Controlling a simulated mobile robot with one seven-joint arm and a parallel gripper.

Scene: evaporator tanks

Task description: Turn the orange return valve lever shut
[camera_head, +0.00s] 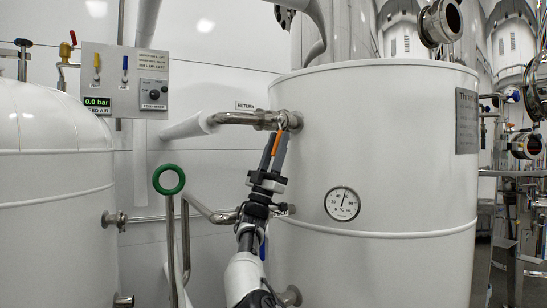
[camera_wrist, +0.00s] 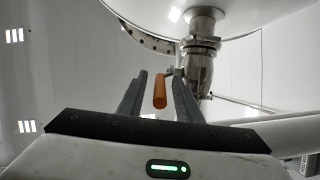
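The orange return valve lever (camera_head: 277,141) hangs down from the steel valve on the return pipe (camera_head: 238,117), beside the white tank and below the RETURN label (camera_head: 246,105). In the wrist view the lever (camera_wrist: 160,90) is a short orange rod pointing toward the camera. My gripper (camera_head: 274,138) reaches up from below, with its fingertips just under the valve. In the wrist view my gripper (camera_wrist: 158,75) is open. Its two fingers stand on either side of the lever, with visible gaps between lever and fingers. The valve body (camera_wrist: 200,65) shows behind the right finger.
A white tank (camera_head: 400,180) with a round thermometer (camera_head: 342,204) stands right of my arm. A green ring handle (camera_head: 168,179) on an upright rod and a lower pipe (camera_head: 205,212) are close on the left. A control panel (camera_head: 125,80) hangs on the wall.

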